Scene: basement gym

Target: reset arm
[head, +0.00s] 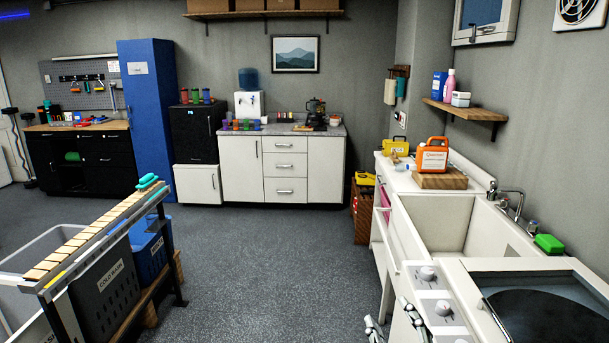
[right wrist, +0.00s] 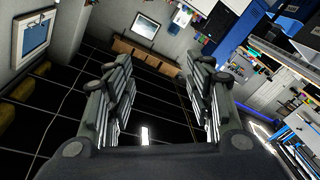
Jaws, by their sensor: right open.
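My right gripper (head: 390,315) shows at the bottom of the head view, in front of the white unit with knobs. In the right wrist view its two fingers (right wrist: 160,75) stand wide apart with nothing between them. Beyond them, that view shows a tilted picture of the room with a wall, a framed picture and a shelf. It touches nothing that I can make out. My left gripper is in neither view.
A white sink (head: 440,225) and a unit with a dark round lid (head: 550,312) stand at the right. An orange jug (head: 432,158) stands on a wooden block (head: 439,180). Laundry baskets (head: 107,287) are at the left. The middle floor (head: 265,265) is clear.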

